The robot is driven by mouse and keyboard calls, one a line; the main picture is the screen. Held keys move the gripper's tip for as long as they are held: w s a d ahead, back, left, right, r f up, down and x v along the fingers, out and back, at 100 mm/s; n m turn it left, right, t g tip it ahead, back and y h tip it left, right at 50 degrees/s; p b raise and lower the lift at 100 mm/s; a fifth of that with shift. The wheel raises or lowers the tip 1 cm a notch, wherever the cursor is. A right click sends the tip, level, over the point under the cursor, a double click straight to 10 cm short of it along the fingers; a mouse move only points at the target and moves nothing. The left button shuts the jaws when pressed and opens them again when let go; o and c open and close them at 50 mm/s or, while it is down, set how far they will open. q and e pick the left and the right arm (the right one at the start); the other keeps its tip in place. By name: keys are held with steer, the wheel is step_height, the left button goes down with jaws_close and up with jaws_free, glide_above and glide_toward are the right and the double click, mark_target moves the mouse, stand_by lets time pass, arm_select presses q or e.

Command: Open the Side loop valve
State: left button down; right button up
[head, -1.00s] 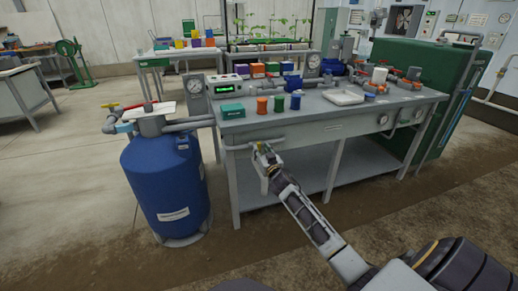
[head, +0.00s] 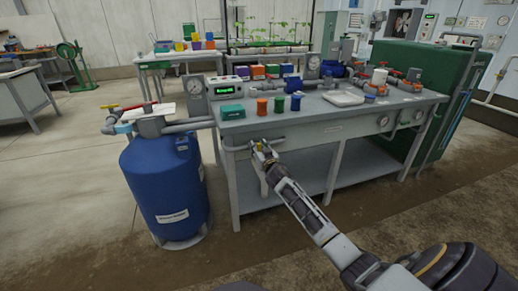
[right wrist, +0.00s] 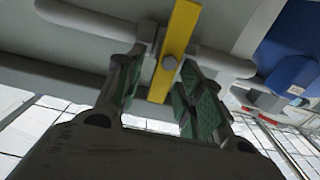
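A yellow valve handle (right wrist: 176,45) with a bolt at its middle lies across a grey pipe (right wrist: 215,63) in the right wrist view, roughly at right angles to it. This pipe (head: 236,148) runs low along the bench front in the head view. My right gripper (right wrist: 165,98) is open, its green-padded fingers on either side of the handle's near end, with gaps visible. In the head view the right gripper (head: 262,150) is at the bench's front pipe and hides much of the handle. No readable label names the Side loop valve. My left gripper is out of view.
A blue tank (head: 165,185) with pipes and a red valve handle (head: 136,106) stands left of the bench. The grey bench (head: 330,127) carries coloured containers, a display box (head: 228,88), a white tray (head: 343,98) and several valves. Floor in front is clear.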

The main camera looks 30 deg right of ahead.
jaws_close()
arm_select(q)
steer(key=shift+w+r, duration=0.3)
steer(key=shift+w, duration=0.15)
